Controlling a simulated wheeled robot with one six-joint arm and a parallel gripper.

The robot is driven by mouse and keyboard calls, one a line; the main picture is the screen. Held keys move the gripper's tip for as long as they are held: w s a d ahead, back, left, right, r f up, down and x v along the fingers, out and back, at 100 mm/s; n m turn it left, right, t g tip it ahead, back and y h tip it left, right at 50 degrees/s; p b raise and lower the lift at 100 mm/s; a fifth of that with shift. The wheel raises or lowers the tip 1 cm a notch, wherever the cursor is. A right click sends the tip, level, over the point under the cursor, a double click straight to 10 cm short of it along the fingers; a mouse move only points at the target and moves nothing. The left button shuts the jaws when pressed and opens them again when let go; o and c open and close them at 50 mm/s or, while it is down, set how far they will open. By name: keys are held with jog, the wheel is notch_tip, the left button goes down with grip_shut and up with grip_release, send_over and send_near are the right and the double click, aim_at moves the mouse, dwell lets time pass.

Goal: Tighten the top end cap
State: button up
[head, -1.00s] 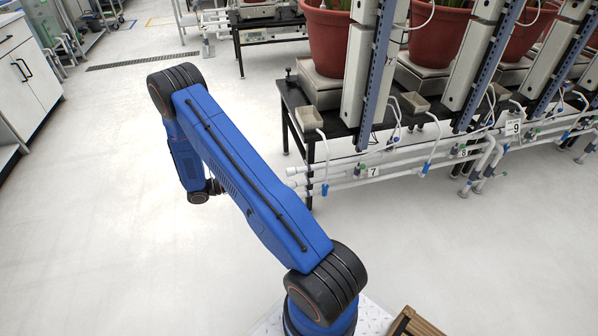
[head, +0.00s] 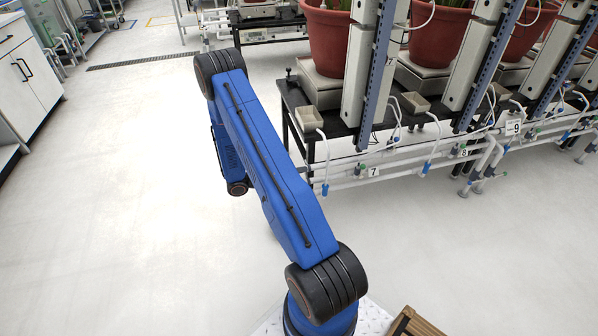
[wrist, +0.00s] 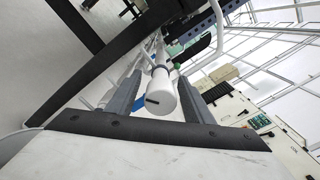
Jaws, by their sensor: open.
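A white end cap (wrist: 162,98) with a dark slot in its face closes the near end of a white pipe in the wrist view. My gripper (wrist: 160,78) is open, with one grey finger on each side of the cap. Gaps show between the fingers and the cap, so it does not look gripped. I cannot tell from this view whether this is the top cap. In the head view, the white pipes (head: 345,176) run low along the bench by the number 7 label, and my arm hides their left ends. My gripper is hidden there too.
A black bench (head: 338,122) carries scales and red pots (head: 328,42) on the right. Grey uprights and thin white hoses stand close above the pipes. A wooden box (head: 412,322) is at the bottom edge. The floor on the left is clear.

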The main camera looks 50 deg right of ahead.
jog(key=shift+s+d, duration=0.2)
jog(key=shift+d, duration=0.05)
jog(key=c, duration=1)
jog(key=shift+c, duration=0.2)
